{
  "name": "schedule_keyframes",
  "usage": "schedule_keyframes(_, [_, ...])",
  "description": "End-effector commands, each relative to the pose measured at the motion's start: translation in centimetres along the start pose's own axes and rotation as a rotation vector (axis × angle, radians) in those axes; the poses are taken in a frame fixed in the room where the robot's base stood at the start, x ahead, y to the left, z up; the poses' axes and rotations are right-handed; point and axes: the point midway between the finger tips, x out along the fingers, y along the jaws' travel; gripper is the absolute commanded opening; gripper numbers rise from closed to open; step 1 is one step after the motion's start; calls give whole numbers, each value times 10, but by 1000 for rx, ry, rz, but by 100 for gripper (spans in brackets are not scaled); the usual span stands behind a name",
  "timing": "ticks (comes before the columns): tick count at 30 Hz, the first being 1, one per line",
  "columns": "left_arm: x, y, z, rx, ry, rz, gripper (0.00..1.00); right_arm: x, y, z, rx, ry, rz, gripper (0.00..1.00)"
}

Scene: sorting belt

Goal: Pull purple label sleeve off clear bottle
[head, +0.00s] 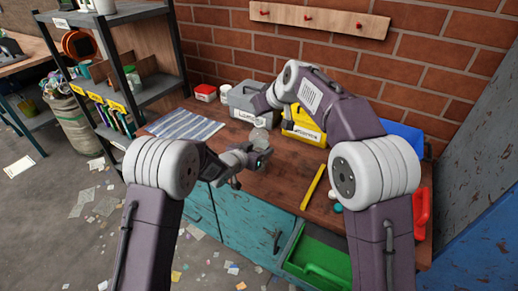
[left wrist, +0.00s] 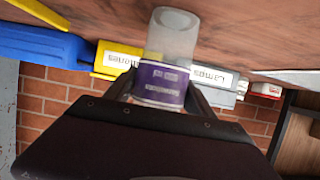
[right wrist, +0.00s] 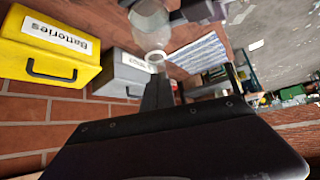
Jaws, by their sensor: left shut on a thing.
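A clear bottle (left wrist: 172,35) wears a purple label sleeve (left wrist: 160,83) with white print around one part. My left gripper (left wrist: 160,100) is shut on the bottle at the sleeve, one finger on each side. In the head view the bottle's clear part (head: 259,137) shows above the bench beside my left gripper (head: 258,159); the sleeve is hard to make out there. In the right wrist view the clear bottle (right wrist: 150,22) shows its ring-like mouth.
A grey box (head: 243,98) and a yellow Batteries box (head: 303,125) stand at the back by the brick wall. A striped cloth (head: 185,124) lies at left. A yellow bar (head: 313,187) and a red item (head: 421,213) lie at right. The bench front centre is mostly clear.

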Motion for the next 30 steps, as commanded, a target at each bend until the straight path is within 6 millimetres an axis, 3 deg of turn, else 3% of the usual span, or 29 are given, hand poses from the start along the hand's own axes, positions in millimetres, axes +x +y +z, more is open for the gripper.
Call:
schedule_keyframes(1, [0,0,2,0,-2,0,26,7,-1,10,1,-28,-5,0])
schedule_keyframes(23, [0,0,2,0,-2,0,26,10,-1,14,1,-30,-6,0])
schedule_keyframes(24, [0,0,2,0,-2,0,57,10,-1,14,0,-29,-6,0])
schedule_keyframes(26, [0,0,2,0,-2,0,40,10,-1,14,0,-29,-6,0])
schedule_keyframes(30, [0,0,2,0,-1,0,37,10,-1,14,1,-29,-6,0])
